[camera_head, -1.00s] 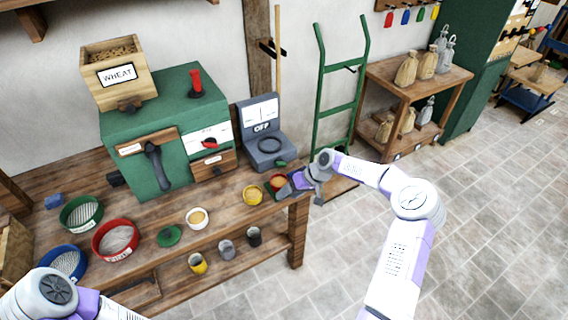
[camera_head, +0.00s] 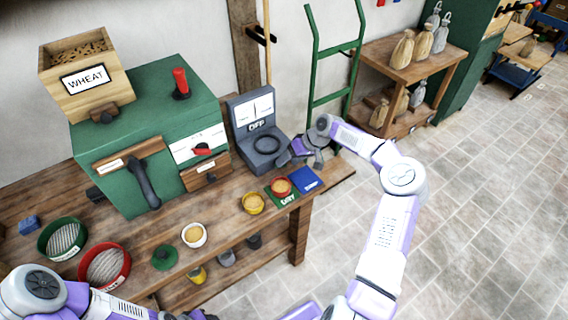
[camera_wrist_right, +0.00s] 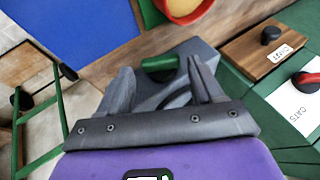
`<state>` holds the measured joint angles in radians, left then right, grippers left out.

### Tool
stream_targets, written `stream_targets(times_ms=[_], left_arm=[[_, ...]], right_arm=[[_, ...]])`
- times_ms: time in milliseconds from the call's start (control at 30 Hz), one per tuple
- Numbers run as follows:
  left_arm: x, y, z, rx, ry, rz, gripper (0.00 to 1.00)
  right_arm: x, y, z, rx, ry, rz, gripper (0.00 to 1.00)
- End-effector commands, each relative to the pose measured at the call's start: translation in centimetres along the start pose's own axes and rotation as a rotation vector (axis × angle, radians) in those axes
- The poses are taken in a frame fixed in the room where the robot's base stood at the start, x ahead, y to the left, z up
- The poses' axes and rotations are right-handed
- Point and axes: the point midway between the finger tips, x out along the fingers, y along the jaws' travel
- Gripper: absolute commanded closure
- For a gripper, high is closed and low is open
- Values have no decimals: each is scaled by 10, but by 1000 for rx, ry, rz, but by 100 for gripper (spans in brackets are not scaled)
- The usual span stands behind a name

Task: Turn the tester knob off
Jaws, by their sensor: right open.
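The tester (camera_head: 240,125) is a grey device at the back right of the bench, with a white dial face and the word OFF below it. Its knob (camera_wrist_right: 158,64) shows in the right wrist view as a green bar on the grey body, between and just beyond my finger tips. In the head view the knob is mostly hidden by my gripper. My right gripper (camera_head: 287,157) is at the tester's front right corner; its fingers (camera_wrist_right: 160,76) are open and apart around the knob's line. I cannot tell if they touch it.
A green mill (camera_head: 105,190) with a wheat box (camera_head: 85,103) stands left of the tester. A yellow cup (camera_head: 252,204), a red cup (camera_head: 281,187) and a blue mat (camera_head: 307,181) lie in front, below my right gripper. A green hand truck (camera_head: 315,75) stands behind.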

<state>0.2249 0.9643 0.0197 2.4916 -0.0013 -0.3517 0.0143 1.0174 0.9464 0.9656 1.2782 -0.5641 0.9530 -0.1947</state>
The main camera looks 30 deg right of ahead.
Motion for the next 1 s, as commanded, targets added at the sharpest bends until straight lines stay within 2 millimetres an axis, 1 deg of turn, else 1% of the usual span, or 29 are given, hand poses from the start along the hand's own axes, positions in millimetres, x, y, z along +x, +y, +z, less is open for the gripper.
stream_targets(times_ms=[33, 100, 200, 333, 533, 567, 800, 833, 1000], left_arm=[[3, -1, 0, 0, 1, 0, 57], [4, -2, -1, 0, 1, 0, 57], [6, -2, -1, 0, 1, 0, 57], [6, -2, -1, 0, 1, 0, 57], [6, -2, -1, 0, 1, 0, 57], [6, -2, -1, 0, 1, 0, 57], [6, -2, -1, 0, 1, 0, 57], [6, -2, -1, 0, 1, 0, 57], [6, -2, -1, 0, 1, 0, 57]], right_arm=[[10, 0, 0, 0, 0, -3, 34], [18, 0, 0, 0, 1, -2, 34], [26, 0, 0, 0, 1, -1, 34], [30, 0, 0, 1, 1, 0, 34], [30, 0, 0, 1, 1, 1, 34], [30, 0, 0, 1, 1, 1, 37], [30, 0, 0, 1, 1, 1, 74], [30, 0, 0, 1, 1, 1, 75], [30, -2, -1, -17, -1, 36, 75]])
